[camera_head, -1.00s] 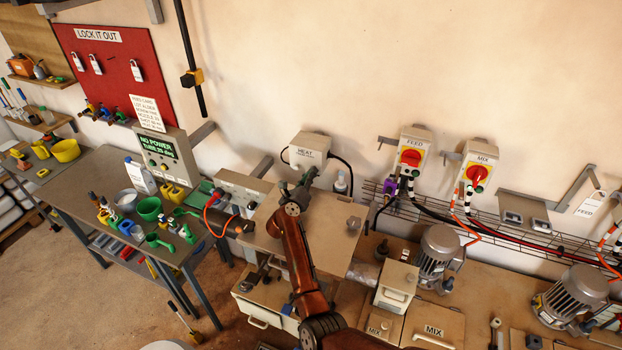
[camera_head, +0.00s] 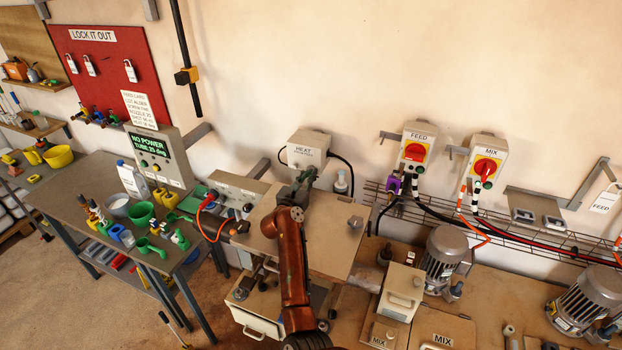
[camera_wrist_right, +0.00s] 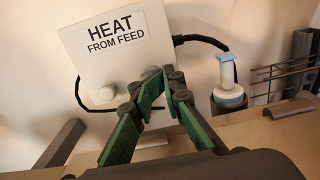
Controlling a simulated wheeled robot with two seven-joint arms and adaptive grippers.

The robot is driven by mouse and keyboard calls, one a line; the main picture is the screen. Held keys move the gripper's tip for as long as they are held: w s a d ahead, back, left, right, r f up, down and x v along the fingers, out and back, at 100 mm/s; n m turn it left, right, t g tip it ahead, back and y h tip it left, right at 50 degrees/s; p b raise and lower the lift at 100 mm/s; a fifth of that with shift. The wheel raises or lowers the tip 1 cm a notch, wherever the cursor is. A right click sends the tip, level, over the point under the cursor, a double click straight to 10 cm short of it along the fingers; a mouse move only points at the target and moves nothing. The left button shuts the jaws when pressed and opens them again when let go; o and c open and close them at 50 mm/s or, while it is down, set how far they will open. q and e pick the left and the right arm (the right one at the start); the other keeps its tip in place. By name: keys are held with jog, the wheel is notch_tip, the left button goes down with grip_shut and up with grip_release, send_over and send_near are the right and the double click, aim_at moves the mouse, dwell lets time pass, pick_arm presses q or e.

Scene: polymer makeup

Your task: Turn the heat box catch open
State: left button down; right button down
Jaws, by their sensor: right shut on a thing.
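The heat box (camera_head: 306,140) is a pale grey box on the wall, labelled HEAT. My right gripper (camera_head: 309,173) is at the lower part of the box. In the right wrist view its green-padded fingers (camera_wrist_right: 167,72) come together at the box's lower right edge. My left gripper is not in view.
A white and blue bottle (camera_wrist_right: 228,80) stands right of the box, near a black cable. FEED (camera_head: 415,150) and MIX (camera_head: 485,160) switch boxes hang to the right. A tan panel (camera_head: 335,240) lies below my arm. A grey table (camera_head: 85,185) with green containers is at left.

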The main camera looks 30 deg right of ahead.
jog(key=shift+w+a+r+t, duration=0.25)
jog(key=shift+w+a+t, duration=0.1)
jog(key=shift+a, duration=0.35)
jog(key=c, duration=2.1)
grip_release()
jog(key=shift+w+a, duration=0.1)
jog(key=shift+w, duration=0.15)
jog(key=o, duration=0.4)
jog(key=shift+s+d+f, duration=0.1)
jog(key=shift+d, duration=0.1)
jog(key=shift+o, duration=0.4)
jog(key=shift+d, duration=0.15)
jog(key=shift+s+f, duration=0.1)
notch_tip(320, 180, up, 10)
jog(key=shift+r, duration=0.1)
